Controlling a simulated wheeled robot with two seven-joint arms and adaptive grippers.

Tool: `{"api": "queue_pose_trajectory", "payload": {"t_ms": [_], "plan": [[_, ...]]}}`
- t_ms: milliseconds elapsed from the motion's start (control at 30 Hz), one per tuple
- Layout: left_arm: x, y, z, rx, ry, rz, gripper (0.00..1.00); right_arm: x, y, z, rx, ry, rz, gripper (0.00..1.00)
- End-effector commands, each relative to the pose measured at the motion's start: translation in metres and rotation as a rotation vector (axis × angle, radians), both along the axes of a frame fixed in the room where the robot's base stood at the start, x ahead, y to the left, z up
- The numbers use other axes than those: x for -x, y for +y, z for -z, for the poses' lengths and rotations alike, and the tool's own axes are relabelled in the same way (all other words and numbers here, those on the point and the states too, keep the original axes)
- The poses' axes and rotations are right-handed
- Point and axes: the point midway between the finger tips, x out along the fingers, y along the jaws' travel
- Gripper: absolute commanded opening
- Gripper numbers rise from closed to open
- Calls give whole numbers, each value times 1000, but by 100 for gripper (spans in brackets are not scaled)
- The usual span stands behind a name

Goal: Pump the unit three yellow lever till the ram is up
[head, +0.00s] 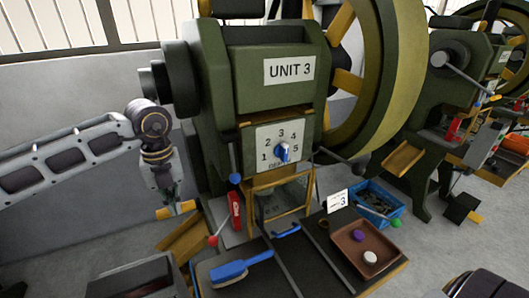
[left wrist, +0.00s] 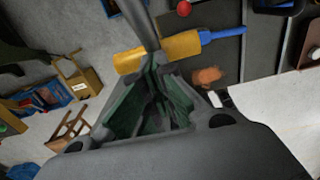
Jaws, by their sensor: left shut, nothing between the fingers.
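My left gripper (head: 174,203) points down at the left of the green unit three press (head: 210,80), with its fingers drawn together. A yellow bar-like piece (head: 187,207) lies across its fingertips. It also shows in the left wrist view (left wrist: 183,46), with a grey rod rising from near its middle and a blue part beyond its right end. It looks like the yellow lever's grip, but I cannot tell for sure. The fingers touch or overlap it without a clear grip around it. I cannot make out the ram. My right gripper is not in view.
A lever with a red ball (head: 213,240) stands close at the right of the gripper. A blue brush (head: 232,270) and a brown tray (head: 391,268) are on the dark bench. A blue bin (head: 392,208) is farther right.

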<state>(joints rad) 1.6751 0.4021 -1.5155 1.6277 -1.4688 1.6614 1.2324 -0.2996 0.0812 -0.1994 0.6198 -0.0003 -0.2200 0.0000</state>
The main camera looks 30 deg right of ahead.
Motion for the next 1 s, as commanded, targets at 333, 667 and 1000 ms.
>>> {"api": "queue_pose_trajectory", "payload": {"t_ms": [333,667,1000], "plan": [[-13,1,18,-2,2,-3,0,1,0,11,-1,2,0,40],[-5,0,6,-1,-1,-1,0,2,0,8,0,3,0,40],[-2,0,1,-1,-1,-3,0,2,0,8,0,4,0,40]]}}
